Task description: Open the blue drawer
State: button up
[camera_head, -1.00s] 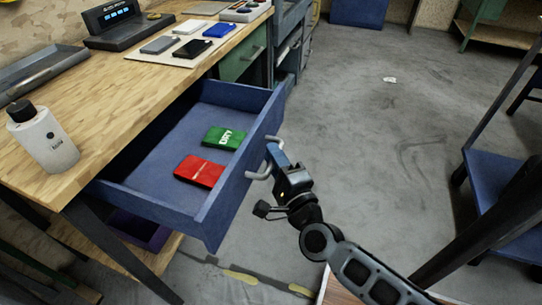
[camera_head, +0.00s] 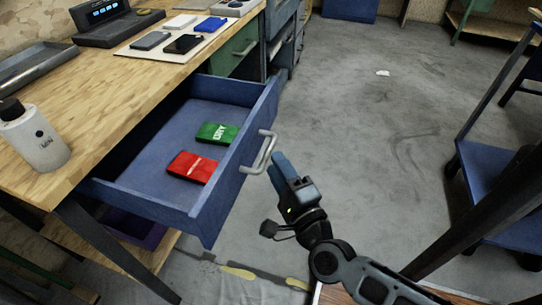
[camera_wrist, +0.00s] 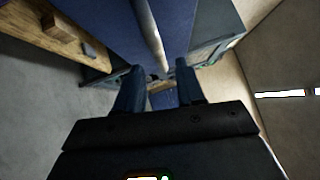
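The blue drawer (camera_head: 205,204) stands pulled well out from under the wooden workbench. Its inside shows a red packet (camera_head: 192,167) and a green packet (camera_head: 217,133) lying on the bottom. The grey bar handle (camera_head: 259,153) is on its front face, and it also shows in the wrist view (camera_wrist: 148,30). My gripper (camera_head: 279,164) is just right of the handle and apart from it in the head view. In the wrist view its two fingers (camera_wrist: 158,80) are spread with a gap between them and nothing held. The handle lies beyond the fingertips.
The workbench (camera_head: 110,75) holds a white bottle (camera_head: 35,138), a black device (camera_head: 115,20) and several small flat items. A green drawer (camera_head: 236,50) is shut behind the blue one. A blue-shelved cart (camera_head: 490,180) stands at right.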

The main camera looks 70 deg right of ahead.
jog(key=shift+v, duration=1.35)
jog(key=s+a+r+n+y, duration=0.3)
jog(key=s+a+n+y, duration=0.35)
jog(key=n, duration=0.75)
jog(key=s+a+r+n+y, duration=0.4)
jog(key=a+n+y, duration=0.3)
jog(key=a+n, duration=0.5)
notch_tip(320, 180, up, 14)
jog(key=d+n+p, duration=0.2)
jog(key=p, duration=1.2)
jog(key=shift+t, duration=0.4)
